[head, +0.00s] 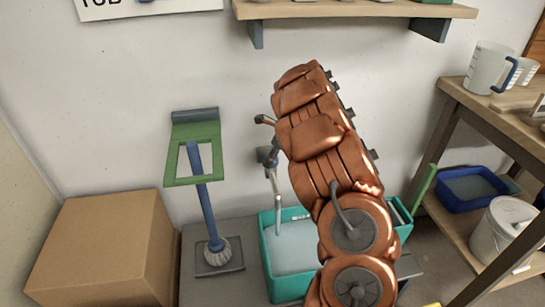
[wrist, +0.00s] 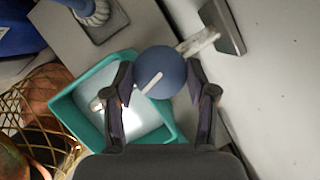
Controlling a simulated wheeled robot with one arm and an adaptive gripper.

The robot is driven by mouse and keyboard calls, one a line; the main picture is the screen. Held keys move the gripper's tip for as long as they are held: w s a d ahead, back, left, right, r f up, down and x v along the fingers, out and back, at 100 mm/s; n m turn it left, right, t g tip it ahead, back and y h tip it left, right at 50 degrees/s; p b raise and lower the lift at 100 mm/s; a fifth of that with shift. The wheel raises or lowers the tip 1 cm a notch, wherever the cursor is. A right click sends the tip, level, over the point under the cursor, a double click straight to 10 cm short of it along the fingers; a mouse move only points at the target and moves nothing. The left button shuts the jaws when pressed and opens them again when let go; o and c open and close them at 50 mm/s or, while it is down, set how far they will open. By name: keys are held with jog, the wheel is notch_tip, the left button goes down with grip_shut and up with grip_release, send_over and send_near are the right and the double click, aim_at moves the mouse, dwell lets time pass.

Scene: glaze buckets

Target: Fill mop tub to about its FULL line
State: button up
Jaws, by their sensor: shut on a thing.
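The mop tub is the teal rectangular tub (head: 268,262) under the tap, partly hidden by my arm in the head view; it also shows in the wrist view (wrist: 88,133). A pale, smooth surface fills its inside below the rim; I cannot make out a FULL line. A round blue tap knob (wrist: 160,66) with a pale pointer bar is between the fingers of my gripper (wrist: 160,92), which is shut on it.
On the right, a shelf unit (head: 480,105) holds a pitcher (head: 487,68), a blue basin (head: 490,201) and a white bucket (head: 490,243).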

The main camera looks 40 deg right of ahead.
jog(key=shift+c, duration=0.8)
jog(key=shift+d, duration=0.15)
jog(key=shift+c, duration=0.4)
jog(key=shift+a+r+p, duration=0.1)
jog(key=shift+a+p, duration=0.15)
jog(key=shift+p, duration=0.2)
jog(key=n+p, duration=0.1)
jog(key=p, duration=0.3)
jog(key=shift+r+y, duration=0.15)
jog(key=shift+y, duration=0.15)
jog(key=shift+n+p, duration=0.5)
jog(key=shift+p, duration=0.45)
jog(key=shift+f+n+g+y+p, duration=0.2)
jog(key=shift+n+g+y+p, duration=0.15)
jog(key=shift+n+p, duration=0.65)
jog(key=n, duration=0.1)
jog(key=n+g+p, duration=0.1)
jog(key=n, duration=0.1)
jog(key=shift+w+f+g+y, duration=0.15)
jog(key=shift+g+y, duration=0.1)
jog(key=shift+y, duration=0.1)
jog(key=n+g, duration=0.1)
jog(key=n, duration=0.3)
jog(key=shift+n+g, duration=0.4)
